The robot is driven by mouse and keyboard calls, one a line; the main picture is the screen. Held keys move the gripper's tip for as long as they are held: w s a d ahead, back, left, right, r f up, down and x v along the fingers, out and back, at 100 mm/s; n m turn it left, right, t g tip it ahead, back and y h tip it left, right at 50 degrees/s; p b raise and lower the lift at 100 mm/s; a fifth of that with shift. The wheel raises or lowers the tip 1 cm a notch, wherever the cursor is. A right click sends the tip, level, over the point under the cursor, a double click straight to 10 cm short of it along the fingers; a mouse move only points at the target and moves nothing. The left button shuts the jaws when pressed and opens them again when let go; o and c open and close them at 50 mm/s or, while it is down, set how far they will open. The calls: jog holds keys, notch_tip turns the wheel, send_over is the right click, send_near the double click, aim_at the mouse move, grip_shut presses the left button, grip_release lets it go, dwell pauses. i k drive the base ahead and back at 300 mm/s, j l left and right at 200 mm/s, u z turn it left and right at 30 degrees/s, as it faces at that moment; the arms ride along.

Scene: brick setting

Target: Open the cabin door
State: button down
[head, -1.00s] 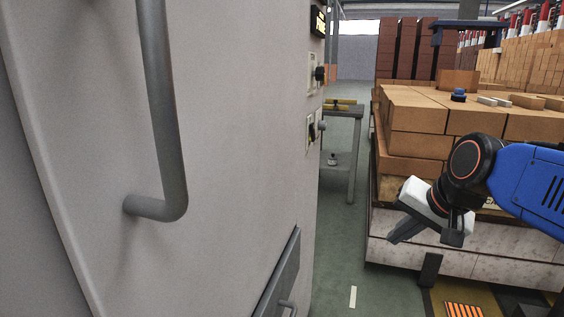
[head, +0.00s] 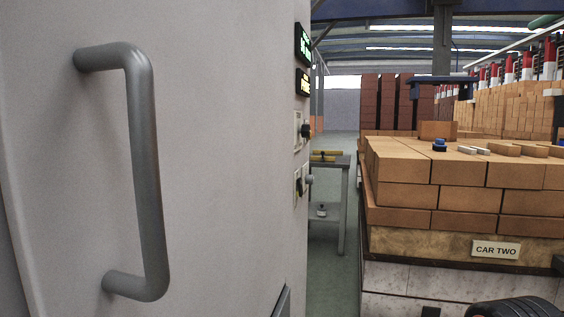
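The cabin door (head: 220,150) is a large pale grey panel filling the left of the head view. It appears closed, though its far edge is not clear. A grey tubular handle (head: 147,180) stands upright on it at the left, fixed at top and bottom. Nothing touches the handle. Only a dark part of my arm (head: 513,309) shows at the bottom right corner. My gripper is out of the frame.
Stacked orange bricks (head: 410,196) sit on a car with a sign (head: 495,249) reading CAR TWO at the right. Control switches (head: 304,131) and displays line the cabin's right edge. A small table (head: 345,190) stands behind. A narrow floor strip lies between cabin and car.

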aim_at(146, 146)
jog(key=i+l, duration=0.3)
jog(key=l, duration=0.2)
jog(key=i+l, duration=0.3)
jog(key=l, duration=0.15)
jog(key=i+l+u, duration=0.2)
jog(key=l, duration=0.15)
jog(key=i+l+u, duration=0.2)
jog(key=l, duration=0.15)
jog(key=i+l+u, duration=0.15)
jog(key=l, duration=0.2)
jog(key=l+u, duration=0.2)
jog(key=l, duration=0.15)
jog(key=u, duration=0.65)
